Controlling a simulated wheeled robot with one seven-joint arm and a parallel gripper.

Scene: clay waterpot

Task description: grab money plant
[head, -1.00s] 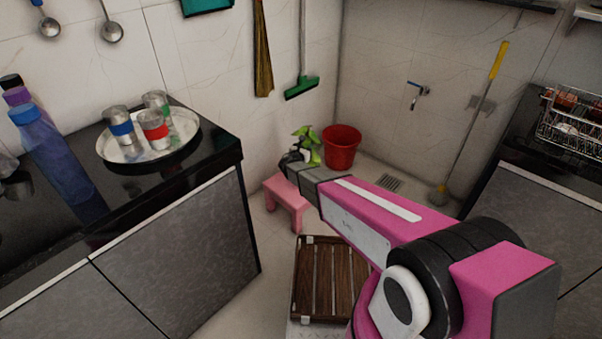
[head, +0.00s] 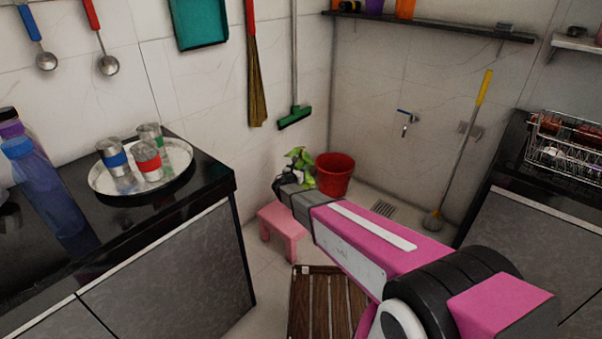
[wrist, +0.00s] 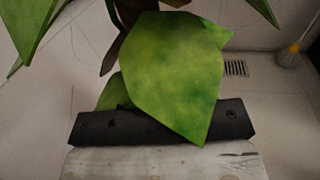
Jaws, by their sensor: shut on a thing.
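The money plant (head: 300,164) shows as green leaves at the tip of my arm in the head view. My gripper (head: 284,178) is shut on it, above the pink stool in the picture; the jaws are largely hidden by the wrist and leaves. In the wrist view, a large green money plant leaf (wrist: 172,70) fills the middle and overlaps the dark bar of my gripper (wrist: 160,124). The grip point and any pot or lower stem are hidden.
A pink stool (head: 283,222) and a red bucket (head: 335,176) stand near the back corner. A slatted wooden rack (head: 325,305) lies in front. A black counter (head: 215,172) with a steel tray (head: 98,182) is left; another counter is right. A mop (head: 458,150) leans behind.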

